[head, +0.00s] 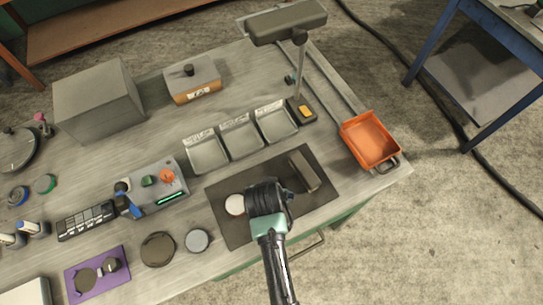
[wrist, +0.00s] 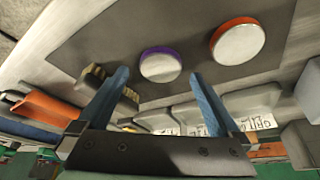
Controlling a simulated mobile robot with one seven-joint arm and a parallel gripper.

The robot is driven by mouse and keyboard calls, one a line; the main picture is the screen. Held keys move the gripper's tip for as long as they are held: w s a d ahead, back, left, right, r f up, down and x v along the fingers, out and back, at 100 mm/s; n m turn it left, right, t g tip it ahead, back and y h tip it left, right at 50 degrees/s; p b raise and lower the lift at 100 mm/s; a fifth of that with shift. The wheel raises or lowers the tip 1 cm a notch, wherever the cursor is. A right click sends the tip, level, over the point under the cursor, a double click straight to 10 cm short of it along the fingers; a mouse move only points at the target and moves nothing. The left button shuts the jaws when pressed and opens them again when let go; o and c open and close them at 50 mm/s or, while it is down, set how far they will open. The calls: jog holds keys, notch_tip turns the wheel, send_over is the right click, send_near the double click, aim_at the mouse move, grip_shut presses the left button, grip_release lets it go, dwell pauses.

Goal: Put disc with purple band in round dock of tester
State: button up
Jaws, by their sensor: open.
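The disc with the purple band (wrist: 160,66) lies on the dark mat, pale top up, in the wrist view. It appears between and just beyond the fingertips of my open, empty gripper (wrist: 160,80). In the head view my gripper (head: 268,195) is over the mat and hides this disc. A second disc with an orange band (wrist: 238,42) lies to its right in the wrist view; it seems to be the pale disc (head: 235,204) left of my gripper in the head view. A grey box (head: 158,190) with a green lit strip and orange knob looks like the tester; its round dock is unclear.
The dark mat (head: 232,232) also holds a brush-like block (head: 304,170). Three grey trays (head: 241,137) stand behind it, with a lamp (head: 288,22) and an orange bin (head: 369,140) at the right. Round pieces (head: 157,249) lie front left.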

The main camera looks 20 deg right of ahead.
jog(key=shift+x, duration=1.25)
jog(key=shift+w, duration=0.1)
grip_shut()
